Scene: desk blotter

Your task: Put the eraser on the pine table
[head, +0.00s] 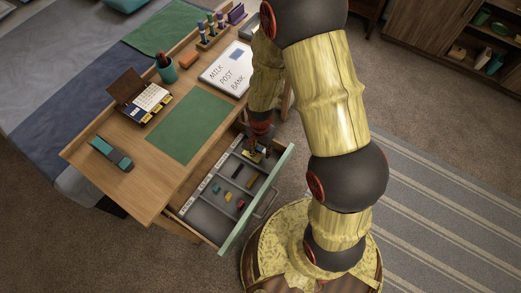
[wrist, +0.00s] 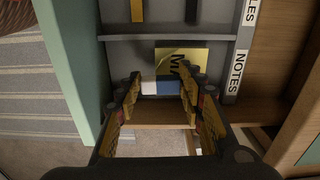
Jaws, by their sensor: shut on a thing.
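The eraser (wrist: 165,86), a small block with a white part and a blue part, sits between the fingertips of my gripper (wrist: 161,88) in the wrist view. My gripper is shut on it, over the open drawer's far end. In the head view my gripper (head: 257,150) reaches down into that end of the drawer; I cannot make out the eraser there. The pine table (head: 145,180) is the light wooden desk to the left, above the drawer.
The open drawer (head: 208,216) has grey compartments with several small items and a pale green front (head: 257,200). A yellow note (wrist: 190,53) lies by the eraser. On the desk are a green blotter (head: 190,125), calendar (head: 150,98), teal stapler-like object (head: 111,153), cup (head: 167,71) and white board (head: 225,72).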

